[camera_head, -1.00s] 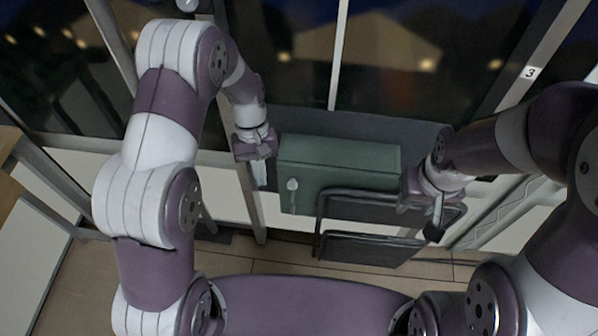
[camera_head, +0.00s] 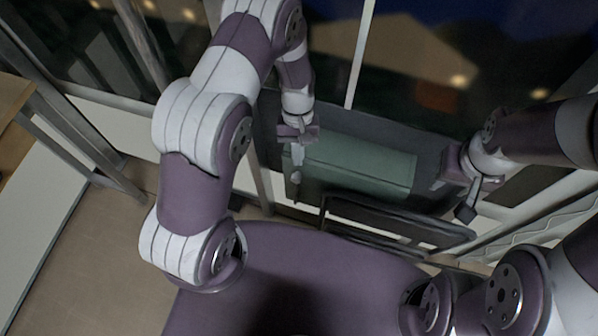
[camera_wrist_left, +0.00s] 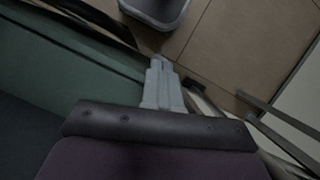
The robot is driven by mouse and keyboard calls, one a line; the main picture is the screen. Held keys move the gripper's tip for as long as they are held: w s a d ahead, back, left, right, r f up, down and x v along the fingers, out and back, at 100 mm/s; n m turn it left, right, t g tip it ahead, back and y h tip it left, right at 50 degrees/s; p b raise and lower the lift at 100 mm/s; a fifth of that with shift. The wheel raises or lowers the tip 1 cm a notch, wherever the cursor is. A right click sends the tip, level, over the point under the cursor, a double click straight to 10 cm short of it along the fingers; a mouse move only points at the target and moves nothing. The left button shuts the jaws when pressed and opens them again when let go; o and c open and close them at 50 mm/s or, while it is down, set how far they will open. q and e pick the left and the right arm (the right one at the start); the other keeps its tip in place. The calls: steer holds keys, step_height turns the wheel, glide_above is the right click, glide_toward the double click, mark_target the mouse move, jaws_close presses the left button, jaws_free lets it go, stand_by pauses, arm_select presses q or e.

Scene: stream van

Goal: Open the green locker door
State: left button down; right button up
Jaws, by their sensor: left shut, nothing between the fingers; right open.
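The green locker (camera_head: 355,168) is a low box under the window, and its front looks flush, with no gap visible. A pale handle (camera_head: 296,179) is at the front's left end. My left gripper (camera_head: 297,157) is shut and empty at the locker's left end, just above the handle in the picture; I cannot tell whether they touch. In the left wrist view, the shut fingers (camera_wrist_left: 160,66) point past the green locker surface (camera_wrist_left: 75,60) toward the floor. My right gripper (camera_head: 464,200) is open and empty, beyond the locker's right end.
A dark metal frame (camera_head: 400,219) stands before the locker's right part. A grey bin (camera_wrist_left: 187,8) is on the floor in the left wrist view. Tiled floor (camera_head: 110,240) is clear at left. A window post (camera_head: 360,55) rises behind the locker.

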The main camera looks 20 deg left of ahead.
arm_select(q)
steer(key=x, duration=0.1)
steer(key=p+x, duration=0.1)
steer(key=shift+s+d+f, duration=0.2)
steer(key=shift+s+d, duration=0.05)
steer(key=shift+d, duration=0.05)
steer(key=s, duration=0.1)
steer(key=s+p, duration=0.1)
steer(key=s, duration=0.1)
steer(key=shift+s+d+f, duration=0.1)
steer(key=shift+d+f, duration=0.1)
steer(key=shift+d, duration=0.2)
arm_select(e)
steer(key=shift+w+d+r, duration=0.1)
steer(key=shift+w+r, duration=0.15)
steer(key=shift+r, duration=0.8)
arm_select(q)
steer(key=shift+s, duration=0.1)
arm_select(e)
steer(key=shift+s, duration=0.1)
